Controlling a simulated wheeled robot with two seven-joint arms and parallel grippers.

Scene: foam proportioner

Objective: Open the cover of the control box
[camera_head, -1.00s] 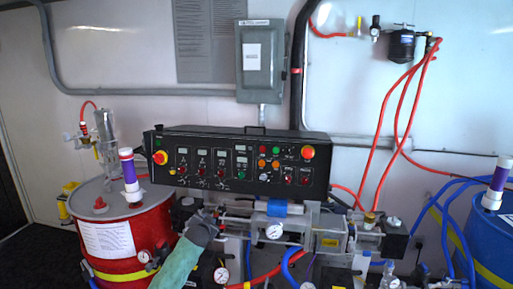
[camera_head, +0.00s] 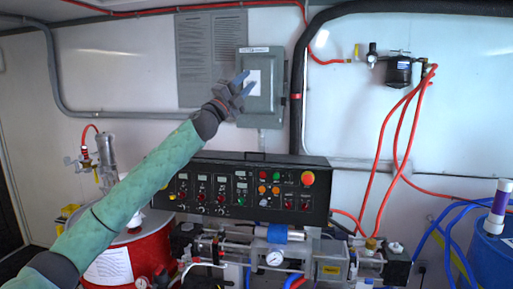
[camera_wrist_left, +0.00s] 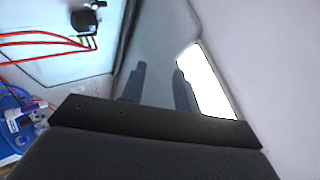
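The control box (camera_head: 268,108) is a grey metal box on the back wall, with a white label on its front. Its cover looks closed. My left gripper (camera_head: 246,82) is raised in front of the box, over its left part and label. In the left wrist view the two fingers (camera_wrist_left: 160,84) stand apart with nothing seen gripped between them. The white label (camera_wrist_left: 210,85) shows close beside the right finger there. I cannot tell whether a finger touches the box. My right gripper is not in view.
A black control panel (camera_head: 253,190) with knobs and buttons is below the box. A grey notice (camera_head: 205,60) is to its left and a thick black pipe (camera_head: 298,75) runs close on its right. A red drum (camera_head: 140,250) and blue drum (camera_head: 490,255) stand below.

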